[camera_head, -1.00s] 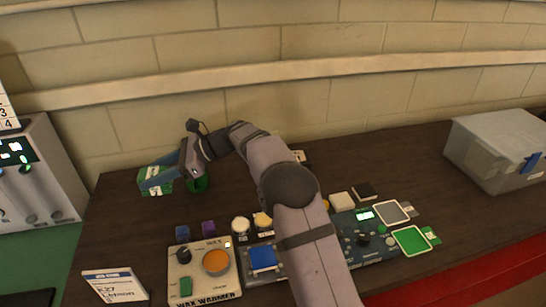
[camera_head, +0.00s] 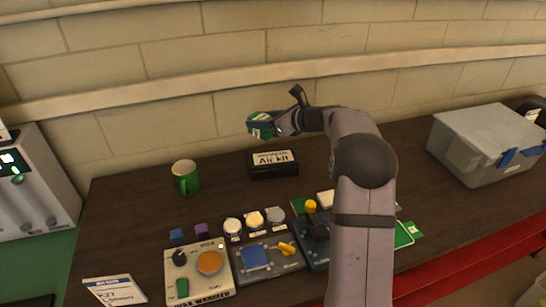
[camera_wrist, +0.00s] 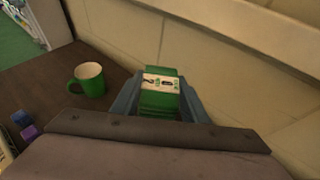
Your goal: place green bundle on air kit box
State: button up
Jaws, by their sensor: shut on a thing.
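The green bundle (camera_head: 260,124) has a white label on it. My gripper (camera_head: 270,124) is shut on it and holds it in the air, near the wall and above the table. In the wrist view the bundle (camera_wrist: 160,98) sits between the two fingers, label showing. The air kit box (camera_head: 273,164) is a black box with a white "Air kit" label, lying on the table towards the back. The bundle is above the box, clearly apart from it, slightly to its left in the head view. The box does not show in the wrist view.
A green mug (camera_head: 186,177) stands left of the box and also shows in the wrist view (camera_wrist: 88,80). The wax warmer (camera_head: 199,272), a blue-screened panel (camera_head: 262,257) and several small pots fill the front. A grey bin (camera_head: 487,146) stands right. Table between mug and box is clear.

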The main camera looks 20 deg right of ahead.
jog(key=m+t+h, duration=0.1)
jog(key=m+h, duration=0.1)
send_over(273, 157)
jog(key=f, duration=0.2)
jog(key=shift+f+p, duration=0.75)
jog(key=shift+f, duration=4)
jog(key=shift+f, duration=0.15)
jog(key=o, duration=1.1)
jog(key=shift+s, duration=0.1)
jog(key=shift+o, duration=0.2)
